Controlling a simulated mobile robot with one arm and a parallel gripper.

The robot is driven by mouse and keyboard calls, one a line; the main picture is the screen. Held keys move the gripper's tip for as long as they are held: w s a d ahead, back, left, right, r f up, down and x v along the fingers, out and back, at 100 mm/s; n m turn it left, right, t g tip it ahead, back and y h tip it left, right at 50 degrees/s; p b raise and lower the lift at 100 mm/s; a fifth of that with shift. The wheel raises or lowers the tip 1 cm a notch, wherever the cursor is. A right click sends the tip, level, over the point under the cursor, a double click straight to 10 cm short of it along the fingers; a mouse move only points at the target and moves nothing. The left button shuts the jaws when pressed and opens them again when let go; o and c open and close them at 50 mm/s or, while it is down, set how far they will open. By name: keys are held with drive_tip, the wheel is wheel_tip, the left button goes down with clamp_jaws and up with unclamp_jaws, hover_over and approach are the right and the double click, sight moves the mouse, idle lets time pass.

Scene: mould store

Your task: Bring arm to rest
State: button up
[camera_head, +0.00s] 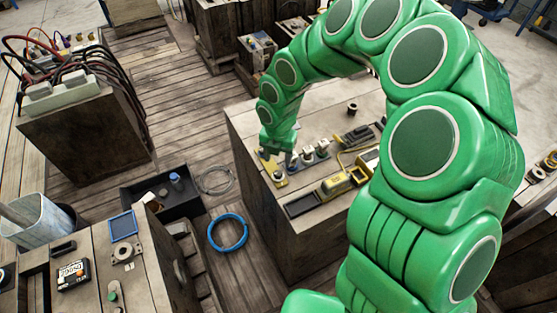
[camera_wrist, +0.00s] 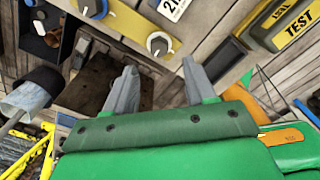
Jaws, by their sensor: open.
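My green arm arches across the right half of the head view, its end bent down over the near left part of the wooden crate top (camera_head: 252,118). My gripper (camera_head: 278,150) is small there and sits just above or beside a yellow part with a knob (camera_head: 271,168); whether it touches cannot be told. In the wrist view my gripper (camera_wrist: 160,88) has its two grey fingers spread apart, with nothing between them. A yellow strip with a white knob (camera_wrist: 158,42) lies beyond the fingertips.
A yellow tester (camera_head: 335,186) and a dark tray (camera_head: 301,204) lie on the crate top. A black bin (camera_head: 187,207) and a blue ring (camera_head: 228,233) are on the plank floor. A crate with cables (camera_head: 80,140) stands left. Floor between crates is partly clear.

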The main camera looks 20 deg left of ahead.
idle(0.5)
drive_tip(key=s+d+r+m, duration=0.4)
drive_tip(key=d+r+m, duration=0.4)
drive_tip(key=d, duration=0.2)
drive_tip(key=s+d+r+m, duration=0.4)
drive_tip(key=d+r+m, duration=0.4)
drive_tip(key=d+r, duration=0.1)
drive_tip(key=s+d+r+m+g, duration=0.1)
drive_tip(key=s+d+r+m, duration=0.2)
drive_tip(key=s+d+m, duration=0.3)
drive_tip(key=s+d+r+m, duration=0.3)
drive_tip(key=s+d+m, duration=0.4)
drive_tip(key=s+m, duration=0.6)
drive_tip(key=shift+m+g, duration=0.4)
